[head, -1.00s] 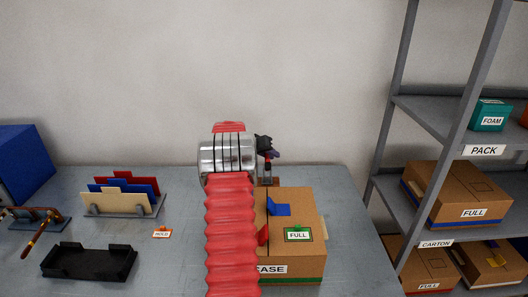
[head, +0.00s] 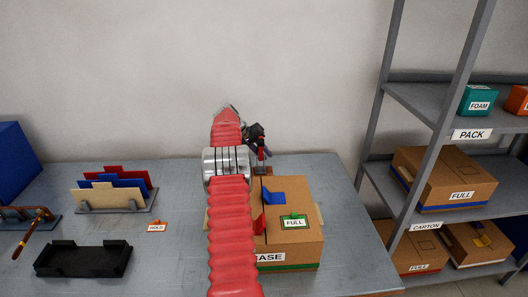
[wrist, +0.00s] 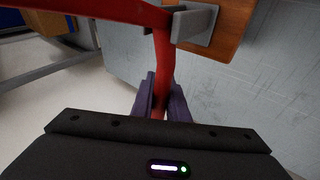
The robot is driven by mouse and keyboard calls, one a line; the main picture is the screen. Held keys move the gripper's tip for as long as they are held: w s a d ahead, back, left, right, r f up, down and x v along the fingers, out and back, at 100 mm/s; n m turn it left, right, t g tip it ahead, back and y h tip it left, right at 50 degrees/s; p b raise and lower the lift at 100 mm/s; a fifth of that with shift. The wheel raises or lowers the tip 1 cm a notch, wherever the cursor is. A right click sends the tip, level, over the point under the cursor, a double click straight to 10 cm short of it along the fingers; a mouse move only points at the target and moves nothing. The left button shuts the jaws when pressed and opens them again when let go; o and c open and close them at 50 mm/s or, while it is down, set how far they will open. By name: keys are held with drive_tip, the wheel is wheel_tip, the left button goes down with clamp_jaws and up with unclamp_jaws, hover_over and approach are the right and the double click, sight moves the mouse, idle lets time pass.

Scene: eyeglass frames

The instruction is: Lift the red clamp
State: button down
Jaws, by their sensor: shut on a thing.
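The red clamp (wrist: 163,62) shows in the wrist view as a red bar running up from my fingers to a longer red bar along the top left. A grey jaw piece (wrist: 194,24) sits at the junction. My gripper (wrist: 160,108) has purple fingers shut on the clamp's red bar. In the head view my gripper (head: 262,152) is small and dark behind the open carton, with a bit of red at it. Most of the clamp is hidden there. I cannot tell whether it touches the brown block below it.
The open cardboard carton (head: 290,250) labelled CASE stands in front of my gripper. A black tray (head: 82,262), a file rack (head: 115,206) and an orange HOLD tag (head: 157,226) lie to the left. A grey shelf with boxes (head: 443,180) stands at the right.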

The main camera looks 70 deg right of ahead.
drive_tip(key=shift+f+y, duration=0.25)
drive_tip(key=shift+y, duration=0.05)
drive_tip(key=c, duration=1.7)
unclamp_jaws()
drive_tip(key=shift+s+a+f, duration=0.1)
drive_tip(key=v, duration=1.3)
drive_tip(key=shift+w+a+r, duration=0.1)
drive_tip(key=shift+w+r, duration=0.1)
drive_tip(key=shift+w, duration=0.1)
